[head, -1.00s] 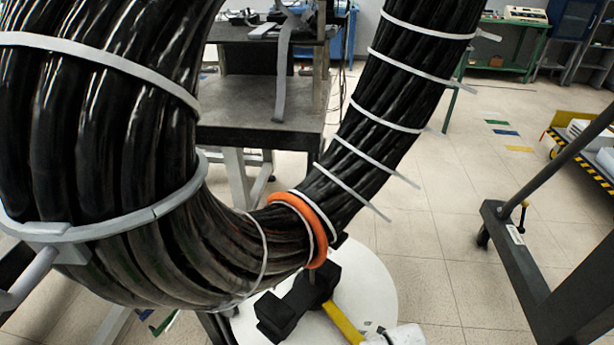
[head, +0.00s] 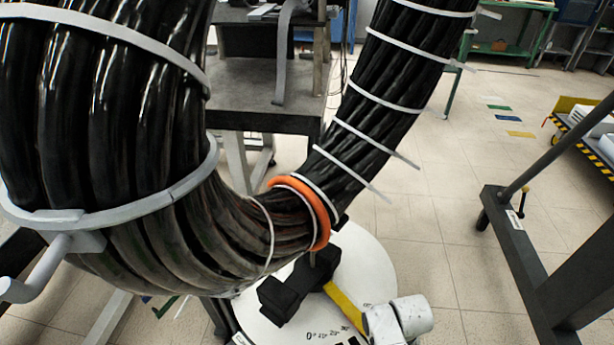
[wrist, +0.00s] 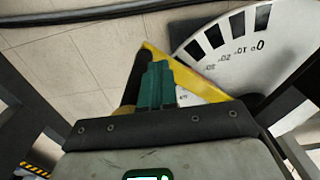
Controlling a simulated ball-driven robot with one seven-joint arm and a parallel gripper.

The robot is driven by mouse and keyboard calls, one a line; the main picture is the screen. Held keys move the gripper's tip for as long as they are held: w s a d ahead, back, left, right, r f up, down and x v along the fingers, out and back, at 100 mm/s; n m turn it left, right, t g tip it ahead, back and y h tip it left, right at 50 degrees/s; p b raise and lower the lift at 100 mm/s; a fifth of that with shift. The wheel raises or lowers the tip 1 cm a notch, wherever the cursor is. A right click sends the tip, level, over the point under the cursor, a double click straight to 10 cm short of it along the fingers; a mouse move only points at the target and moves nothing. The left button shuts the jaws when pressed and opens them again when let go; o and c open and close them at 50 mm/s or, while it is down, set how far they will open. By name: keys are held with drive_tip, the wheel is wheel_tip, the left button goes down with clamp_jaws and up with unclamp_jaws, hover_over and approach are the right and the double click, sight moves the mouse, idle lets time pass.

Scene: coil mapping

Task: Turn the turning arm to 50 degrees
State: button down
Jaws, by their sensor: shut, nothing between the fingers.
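The yellow turning arm (head: 345,306) slants over the white dial disc (head: 375,268) under the coil in the head view. It also shows in the wrist view (wrist: 190,80), crossing beside the dial (wrist: 215,62), whose scale has black blocks and a 0 at the right. The angle of the turning arm cannot be read surely. My gripper (wrist: 157,85) has teal fingers, closed together and empty, and they overlap the yellow arm in the wrist view. Whether they touch it I cannot tell. In the head view the fingers are not clearly seen; white links of mine are at the lower end of the turning arm.
The thick coil of black cables (head: 110,150) with grey straps and an orange ring (head: 322,215) stands above the dial. A black block (head: 285,295) sits on the disc. A dark metal frame (head: 520,245) stands at right. Tiled floor (head: 430,215) is clear between.

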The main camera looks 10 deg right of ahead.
drive_tip(key=shift+d, duration=0.25)
drive_tip(key=shift+w+d+f, duration=0.1)
drive_tip(key=shift+w+d, duration=0.05)
drive_tip(key=shift+d, duration=0.4)
drive_tip(key=shift+w+d+f, duration=0.1)
drive_tip(key=shift+w+d, duration=0.05)
drive_tip(key=shift+d, duration=0.4)
drive_tip(key=shift+w+d+b, duration=0.1)
drive_tip(key=shift+d+b, duration=0.05)
drive_tip(key=shift+b, duration=0.2)
drive_tip(key=shift+w+d+r, duration=0.1)
drive_tip(key=shift+w+d, duration=0.15)
drive_tip(key=shift+d, duration=0.2)
drive_tip(key=shift+w+d, duration=0.2)
drive_tip(key=shift+d, duration=0.25)
drive_tip(key=shift+a, duration=0.1)
drive_tip(key=shift+s+a+r+p, duration=0.1)
drive_tip(key=shift+s+a+p, duration=0.6)
drive_tip(key=shift+a, duration=0.3)
wheel_tip(320, 180, up, 12)
drive_tip(key=p, duration=1.1)
drive_tip(key=shift+p, duration=0.35)
